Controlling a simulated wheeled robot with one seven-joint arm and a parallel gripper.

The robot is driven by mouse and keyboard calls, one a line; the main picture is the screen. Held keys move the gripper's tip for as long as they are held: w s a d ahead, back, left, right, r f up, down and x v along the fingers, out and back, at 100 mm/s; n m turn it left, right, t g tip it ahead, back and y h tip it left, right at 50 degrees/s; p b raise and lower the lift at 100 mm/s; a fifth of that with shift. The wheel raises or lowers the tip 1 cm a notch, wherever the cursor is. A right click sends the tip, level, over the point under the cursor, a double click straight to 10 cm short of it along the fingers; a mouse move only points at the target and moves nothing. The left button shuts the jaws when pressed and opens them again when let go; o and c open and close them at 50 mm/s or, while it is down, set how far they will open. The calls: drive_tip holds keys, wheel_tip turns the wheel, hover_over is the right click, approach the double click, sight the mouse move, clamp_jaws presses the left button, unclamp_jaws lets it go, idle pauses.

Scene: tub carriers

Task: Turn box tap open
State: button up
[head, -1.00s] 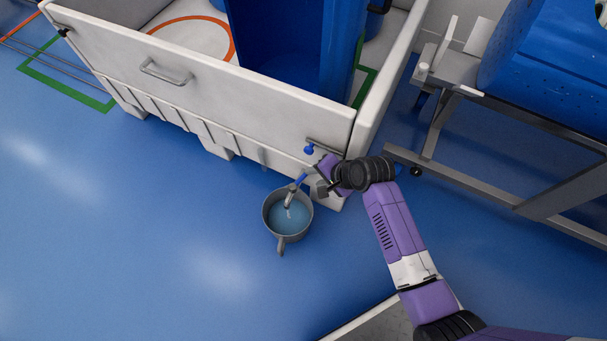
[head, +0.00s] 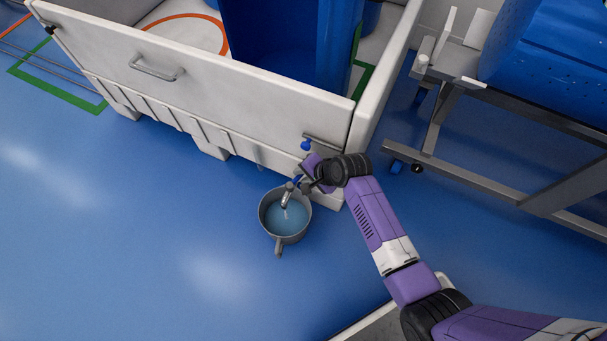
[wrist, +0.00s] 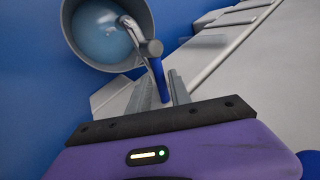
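The box tap (head: 287,198) is a metal spout low on the front of the white box, with a blue lever (head: 297,181). The spout hangs over a grey bucket (head: 264,222) holding bluish water; a pale streak below the spout may be running water. In the wrist view the spout (wrist: 133,30) curves over the bucket, and the blue lever (wrist: 160,80) points towards my gripper. My gripper (head: 305,186) is at the lever from the right. Its fingers (wrist: 160,92) are apart, with the lever's end between them; I cannot tell whether they touch it.
The white box (head: 220,105) holds a tall blue tub (head: 285,40). A second blue knob (head: 306,145) sits above the tap. A metal-framed stand (head: 480,175) with a blue drum is at right. Blue floor at left and front is clear.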

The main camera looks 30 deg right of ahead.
clamp_jaws()
idle(1.2)
